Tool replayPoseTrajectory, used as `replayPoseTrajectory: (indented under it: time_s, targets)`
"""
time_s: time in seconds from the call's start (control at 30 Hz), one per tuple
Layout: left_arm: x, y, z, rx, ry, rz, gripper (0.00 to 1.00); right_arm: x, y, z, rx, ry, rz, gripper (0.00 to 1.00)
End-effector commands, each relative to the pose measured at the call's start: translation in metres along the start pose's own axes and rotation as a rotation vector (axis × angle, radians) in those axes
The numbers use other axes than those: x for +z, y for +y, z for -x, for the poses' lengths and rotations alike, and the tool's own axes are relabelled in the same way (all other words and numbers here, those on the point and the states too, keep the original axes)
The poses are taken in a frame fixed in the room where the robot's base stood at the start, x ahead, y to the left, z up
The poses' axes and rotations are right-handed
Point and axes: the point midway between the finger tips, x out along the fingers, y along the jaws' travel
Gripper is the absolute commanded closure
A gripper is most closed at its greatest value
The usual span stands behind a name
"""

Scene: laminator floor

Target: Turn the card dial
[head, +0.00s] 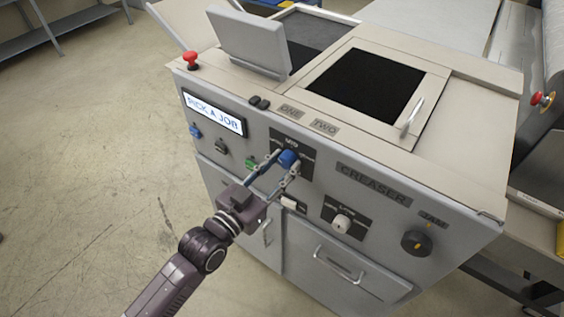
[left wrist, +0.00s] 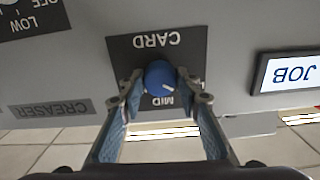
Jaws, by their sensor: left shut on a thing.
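The card dial (head: 288,157) is a blue round knob on a dark plate on the front of the grey creaser machine. In the left wrist view the dial (left wrist: 159,76) shows a white pointer mark at its lower right, toward the word MID; the upside-down word CARD stands above it. My left gripper (head: 285,163) is shut on the dial, with one fingertip on each side. Its two blue-padded fingers also show in the left wrist view (left wrist: 160,88). My right gripper is not in view.
A lit display (head: 214,113) reads PICK A JOB, with small blue, dark and green controls below it. A white dial (head: 341,222) and a black jam knob (head: 416,242) sit to the right. Open floor lies left.

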Motion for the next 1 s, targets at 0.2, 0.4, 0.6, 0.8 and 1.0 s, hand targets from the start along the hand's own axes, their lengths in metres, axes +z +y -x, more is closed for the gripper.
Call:
replayPoseTrajectory:
  time_s: [0.2,0.4,0.6,0.8,1.0]
  targets:
    - [0.0012,0.0002,0.0002,0.0,-0.003,0.055,0.94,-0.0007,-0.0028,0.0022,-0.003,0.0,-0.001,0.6]
    - [0.0015,0.0003,0.0002,0.0,-0.003,0.068,0.93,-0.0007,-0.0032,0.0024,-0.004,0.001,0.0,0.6]
    - [0.0016,0.0004,0.0002,0.0,-0.003,0.068,0.93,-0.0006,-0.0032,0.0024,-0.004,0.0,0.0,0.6]
    - [0.0014,0.0004,0.0002,0.001,-0.003,0.067,0.56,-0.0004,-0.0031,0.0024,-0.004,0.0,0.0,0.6]
    - [0.0007,0.0002,0.0001,0.0,-0.001,0.066,0.51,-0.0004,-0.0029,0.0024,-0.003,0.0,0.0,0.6]
